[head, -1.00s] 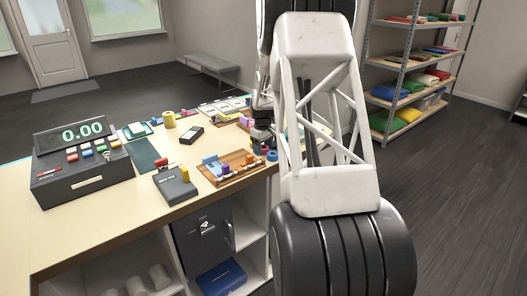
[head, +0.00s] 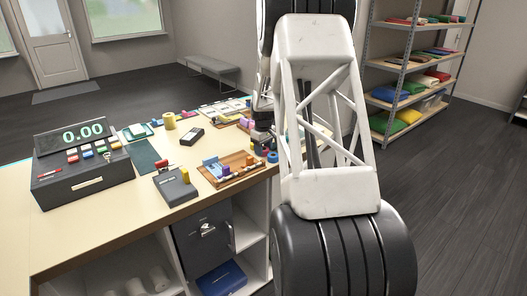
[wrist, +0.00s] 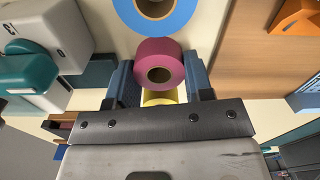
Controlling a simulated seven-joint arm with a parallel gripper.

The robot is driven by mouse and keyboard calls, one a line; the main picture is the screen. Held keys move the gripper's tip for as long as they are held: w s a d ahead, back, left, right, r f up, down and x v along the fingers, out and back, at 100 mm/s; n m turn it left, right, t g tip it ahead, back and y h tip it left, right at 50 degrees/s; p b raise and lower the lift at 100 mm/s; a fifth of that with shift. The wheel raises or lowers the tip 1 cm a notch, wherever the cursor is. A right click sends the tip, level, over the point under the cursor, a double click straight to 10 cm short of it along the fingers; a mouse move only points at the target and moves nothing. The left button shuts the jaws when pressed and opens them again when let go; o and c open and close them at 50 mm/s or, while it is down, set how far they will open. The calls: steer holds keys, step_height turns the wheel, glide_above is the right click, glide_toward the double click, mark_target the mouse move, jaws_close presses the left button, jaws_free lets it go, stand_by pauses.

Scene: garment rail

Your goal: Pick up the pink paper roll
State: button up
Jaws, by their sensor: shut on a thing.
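The pink paper roll (wrist: 159,62) sits between the two blue-grey fingers of my gripper (wrist: 160,70) in the wrist view, with its round core hole facing the camera. The fingers are shut on its sides. In the head view my gripper (head: 262,136) is at the right end of the counter, partly hidden by my arm. I cannot make out the pink roll clearly there. I cannot tell whether the roll touches the counter.
A blue roll (wrist: 156,14) is right beside the pink one, and a yellow roll (wrist: 159,97) shows behind it. A brown tray (head: 232,181), a card terminal (head: 175,188) and a cash register (head: 82,170) stand on the counter (head: 110,222). The counter's front left is clear.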

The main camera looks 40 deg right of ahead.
steer(key=shift+r, duration=0.15)
steer(key=shift+r, duration=0.6)
step_height(320, 180, up, 2)
steer(key=shift+r, duration=0.1)
steer(key=s+a+r, duration=0.1)
steer(key=s+a, duration=0.7)
steer(key=s, duration=0.5)
steer(key=shift+s+r, duration=0.15)
steer(key=shift+s, duration=0.25)
